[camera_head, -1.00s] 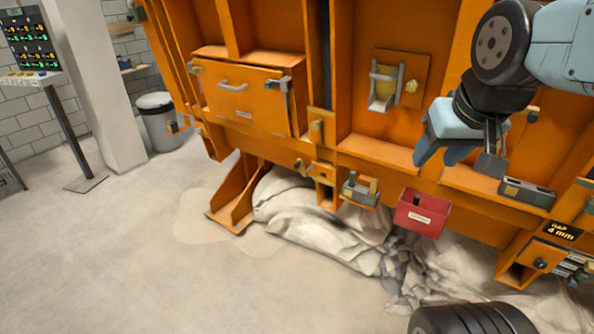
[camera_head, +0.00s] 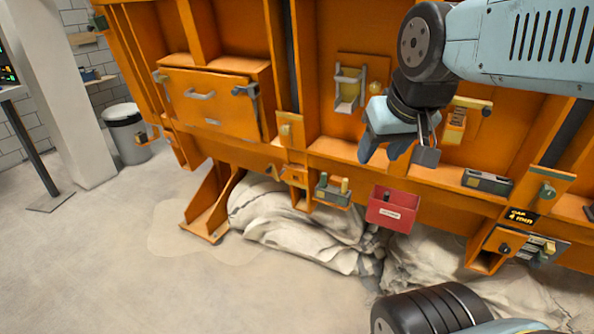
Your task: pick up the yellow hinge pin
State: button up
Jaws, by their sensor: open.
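A small grey holder (camera_head: 331,197) on the lower front of the orange sandbed frame has two short upright pegs. The right peg is yellow (camera_head: 345,185) and looks like the yellow hinge pin, though it is too small to be sure. The left peg is dark green (camera_head: 323,183). My gripper (camera_head: 397,157) is open and points down, above and to the right of the holder, apart from it. Nothing shows between its fingers.
A red bin (camera_head: 391,211) hangs right of the holder, below my gripper. A dark grey block (camera_head: 487,182) lies on the ledge further right. Pale sacks (camera_head: 290,225) lie underneath. A grey bin (camera_head: 127,134) stands at left. Floor at front left is clear.

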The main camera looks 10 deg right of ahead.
aim_at(344, 183)
jog(key=z, duration=0.05)
jog(key=k, duration=1.1)
jog(key=u, duration=0.55)
jog(key=i, duration=1.7)
jog(key=z, duration=0.15)
